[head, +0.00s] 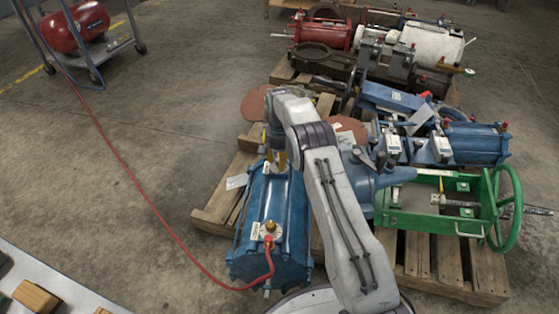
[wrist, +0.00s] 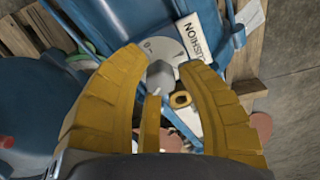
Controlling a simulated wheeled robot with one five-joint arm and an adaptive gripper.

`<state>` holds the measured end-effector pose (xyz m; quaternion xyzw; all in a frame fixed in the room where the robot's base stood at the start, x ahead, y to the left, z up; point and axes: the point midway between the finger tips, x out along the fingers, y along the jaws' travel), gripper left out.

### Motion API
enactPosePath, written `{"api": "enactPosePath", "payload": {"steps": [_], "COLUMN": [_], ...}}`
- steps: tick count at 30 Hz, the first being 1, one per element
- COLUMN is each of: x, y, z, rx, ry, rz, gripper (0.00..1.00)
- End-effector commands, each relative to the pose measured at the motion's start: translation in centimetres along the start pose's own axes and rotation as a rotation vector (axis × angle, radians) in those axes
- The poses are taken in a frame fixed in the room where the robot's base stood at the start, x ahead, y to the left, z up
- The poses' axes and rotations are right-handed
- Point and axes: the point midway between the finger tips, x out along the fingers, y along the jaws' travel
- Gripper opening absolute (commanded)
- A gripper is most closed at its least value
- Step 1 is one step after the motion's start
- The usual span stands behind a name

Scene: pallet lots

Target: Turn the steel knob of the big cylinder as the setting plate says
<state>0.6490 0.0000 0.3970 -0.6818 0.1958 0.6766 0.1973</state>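The big blue cylinder (head: 272,222) lies at the near left of the pallet; its blue body also shows in the wrist view (wrist: 150,20). In the wrist view a grey steel knob (wrist: 160,76) sits on a round pale dial plate (wrist: 158,50) with a small mark like a 0. My gripper (wrist: 163,62) has its yellow fingers apart, one on each side of the knob; I cannot tell if they touch it. In the head view my gripper (head: 277,160) is at the cylinder's far end, and the knob is hidden there.
A brass ring-like fitting (wrist: 181,100) is close beside the knob. A red hose (head: 140,195) runs to the cylinder's near-end fitting. A white tag (head: 237,181) is at its left. A green frame with a handwheel (head: 508,208) stands right. Floor at left is mostly clear.

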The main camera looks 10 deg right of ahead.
Motion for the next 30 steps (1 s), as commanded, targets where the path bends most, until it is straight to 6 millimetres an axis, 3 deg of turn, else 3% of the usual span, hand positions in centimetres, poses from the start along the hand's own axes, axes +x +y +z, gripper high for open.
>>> {"api": "enactPosePath", "payload": {"steps": [11, 17, 30], "x": [0.04, -0.07, 0.01], "y": [0.01, 0.02, 0.02], "z": [0.01, 0.02, 0.07], "rx": [0.000, 0.020, 0.273], "ry": [-0.001, -0.001, -0.007], "rz": [0.000, 0.001, 0.006], "gripper": [0.00, 0.00, 0.00]}}
